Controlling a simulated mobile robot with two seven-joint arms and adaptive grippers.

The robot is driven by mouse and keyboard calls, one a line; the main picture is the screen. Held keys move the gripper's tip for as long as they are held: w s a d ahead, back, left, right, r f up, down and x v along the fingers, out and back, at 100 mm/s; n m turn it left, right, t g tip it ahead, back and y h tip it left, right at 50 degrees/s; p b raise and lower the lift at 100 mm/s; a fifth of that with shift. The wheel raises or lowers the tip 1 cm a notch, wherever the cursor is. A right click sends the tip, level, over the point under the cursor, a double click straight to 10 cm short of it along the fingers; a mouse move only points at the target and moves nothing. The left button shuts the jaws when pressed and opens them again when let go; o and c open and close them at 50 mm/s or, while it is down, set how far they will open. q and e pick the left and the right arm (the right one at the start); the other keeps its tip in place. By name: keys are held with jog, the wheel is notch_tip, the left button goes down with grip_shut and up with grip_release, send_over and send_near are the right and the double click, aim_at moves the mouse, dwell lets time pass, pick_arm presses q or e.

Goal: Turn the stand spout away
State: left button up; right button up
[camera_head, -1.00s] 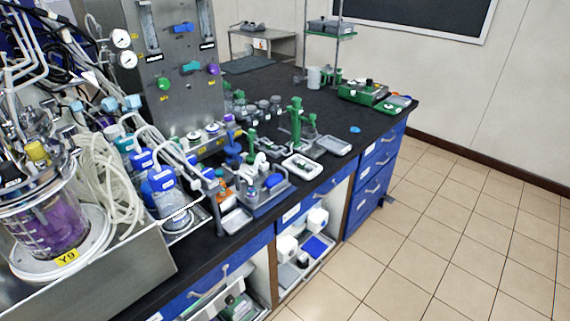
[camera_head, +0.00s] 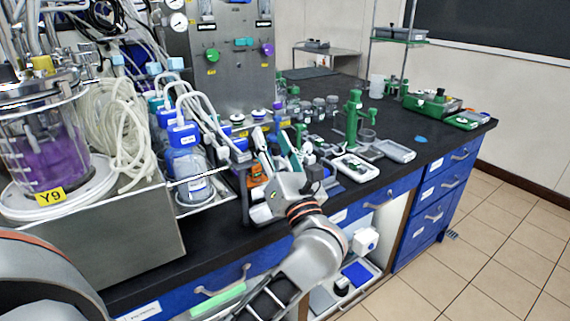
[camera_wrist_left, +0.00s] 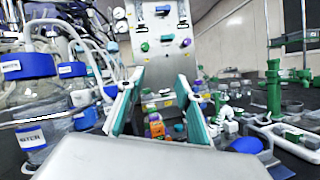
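A dark upright post (camera_head: 245,200) stands at the bench's front edge in the head view. A thin pale rod (camera_head: 200,177) crosses from beside it to the left, in front of a blue-capped bottle (camera_head: 190,160); this may be the stand spout, but I cannot tell surely. The rod also shows at the left of the left wrist view (camera_wrist_left: 45,118). My left gripper (camera_head: 273,140) is open just right of the post, above the small tray area. Its two teal-lined fingers (camera_wrist_left: 160,75) stand apart with nothing clearly held between them. My right gripper is not in view.
A glass vessel of purple liquid (camera_head: 45,150) and coiled tubing (camera_head: 115,120) are at left. A green stand (camera_head: 353,120) and a white tray (camera_head: 355,167) are to the right. A steel panel (camera_head: 235,70) rises behind. Open floor (camera_head: 500,265) lies at right.

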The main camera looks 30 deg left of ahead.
aim_at(277, 149)
pick_arm(q)
jog(key=w+f+n+h, duration=0.1)
jog(key=f, duration=0.1)
jog(key=w+f+n+g+h+b, duration=0.1)
jog(key=w+f, duration=0.1)
jog(key=f, duration=0.1)
jog(key=w+f+n+h+b, duration=0.1)
jog(key=f+h, duration=0.1)
jog(key=shift+w+d+f+g, duration=0.2)
jog(key=shift+d+f+g, duration=0.1)
jog(key=shift+w+f+n, duration=0.1)
jog(key=shift+w+n, duration=0.05)
jog(key=shift+n, duration=0.15)
jog(key=b+x, duration=0.1)
jog(key=x, duration=0.5)
jog(key=shift+w+a, duration=0.15)
jog(key=shift+a, duration=0.05)
jog(key=shift+w+a, duration=0.3)
jog(key=shift+a, duration=0.15)
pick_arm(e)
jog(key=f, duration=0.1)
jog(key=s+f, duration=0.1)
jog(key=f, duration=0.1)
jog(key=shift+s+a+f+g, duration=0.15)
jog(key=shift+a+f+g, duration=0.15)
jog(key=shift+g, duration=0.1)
pick_arm(q)
grip_shut()
